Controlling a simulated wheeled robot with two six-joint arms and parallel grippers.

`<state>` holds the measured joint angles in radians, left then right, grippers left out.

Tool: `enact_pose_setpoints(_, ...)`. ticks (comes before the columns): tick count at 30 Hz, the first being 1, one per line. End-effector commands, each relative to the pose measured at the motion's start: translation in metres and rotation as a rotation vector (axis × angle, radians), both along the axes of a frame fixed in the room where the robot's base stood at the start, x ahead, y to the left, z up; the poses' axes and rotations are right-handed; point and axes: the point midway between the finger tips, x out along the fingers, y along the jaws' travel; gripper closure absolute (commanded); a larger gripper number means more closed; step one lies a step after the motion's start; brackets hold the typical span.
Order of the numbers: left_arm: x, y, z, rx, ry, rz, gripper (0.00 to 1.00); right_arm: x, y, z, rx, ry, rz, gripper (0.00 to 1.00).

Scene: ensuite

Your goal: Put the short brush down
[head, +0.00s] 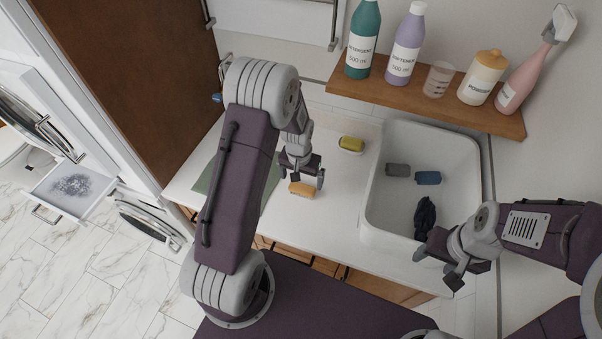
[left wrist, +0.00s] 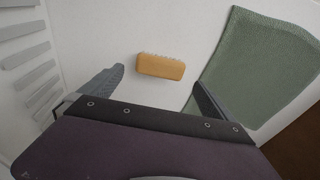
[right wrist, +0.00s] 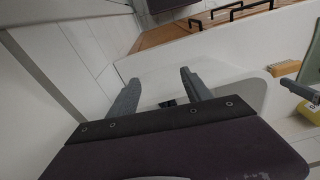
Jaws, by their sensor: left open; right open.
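The short brush (head: 302,189) is a small tan block with pale bristles. It lies on the white counter (head: 330,225), just below my left gripper (head: 306,180) in the head view. In the left wrist view the brush (left wrist: 161,66) lies beyond and between the open fingertips, with a gap on both sides. My left gripper (left wrist: 158,85) is open and empty. My right gripper (head: 437,268) is open and empty over the front right corner of the sink (head: 372,205). In the right wrist view its fingers (right wrist: 162,85) are apart with nothing between them.
A green cloth (left wrist: 265,65) lies beside the brush. The sink holds a grey block (head: 398,170), a blue block (head: 428,178) and a dark crumpled item (head: 424,217). A wooden shelf (head: 440,108) with several bottles hangs above. The counter's front is clear.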

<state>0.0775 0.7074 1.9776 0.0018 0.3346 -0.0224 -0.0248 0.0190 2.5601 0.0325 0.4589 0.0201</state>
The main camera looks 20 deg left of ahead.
Motion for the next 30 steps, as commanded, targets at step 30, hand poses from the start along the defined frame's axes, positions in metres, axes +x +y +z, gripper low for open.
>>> enact_pose_setpoints(30, -0.155, -0.039, 0.097, -0.022, 0.019, -0.035, 0.00, 0.000, 0.000, -0.008, 0.000, 0.000, 0.000, 0.43)
